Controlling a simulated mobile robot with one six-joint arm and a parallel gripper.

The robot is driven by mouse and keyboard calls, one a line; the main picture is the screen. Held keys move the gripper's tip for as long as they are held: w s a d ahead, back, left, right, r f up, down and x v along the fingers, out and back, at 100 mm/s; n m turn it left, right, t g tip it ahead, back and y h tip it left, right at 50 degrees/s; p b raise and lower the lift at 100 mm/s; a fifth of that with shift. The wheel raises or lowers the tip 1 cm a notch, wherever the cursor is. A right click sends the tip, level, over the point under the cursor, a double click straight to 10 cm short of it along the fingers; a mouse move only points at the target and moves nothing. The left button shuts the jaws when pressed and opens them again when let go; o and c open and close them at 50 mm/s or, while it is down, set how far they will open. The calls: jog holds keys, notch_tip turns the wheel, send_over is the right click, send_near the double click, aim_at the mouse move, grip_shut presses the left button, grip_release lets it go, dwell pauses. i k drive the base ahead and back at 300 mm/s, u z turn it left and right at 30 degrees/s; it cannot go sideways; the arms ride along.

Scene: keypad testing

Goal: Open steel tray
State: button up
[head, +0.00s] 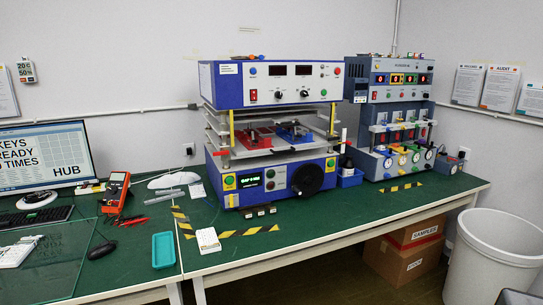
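A blue and white test machine (272,84) stands on the green bench. In its middle opening is a silver-grey steel tray (236,155), level, with a red fixture (254,138) and a blue fixture (293,132) on it. Its front edge lies just above the lower blue housing. I cannot tell how far it is slid out. Small red parts show at the tray's front left (220,153) and front right (346,142). The back of the tray is hidden inside the machine. My gripper is not in view.
A second grey tester (400,79) stands to the right, with a blue bin (350,178) between. A teal tray (163,250) lies left. A white bin (494,252) stands at right.

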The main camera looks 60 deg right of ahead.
aim_at(279, 144)
jog(key=u, duration=0.1)
jog(key=k, duration=1.45)
jog(key=z, duration=0.8)
jog(key=i, duration=1)
jog(key=u, duration=0.15)
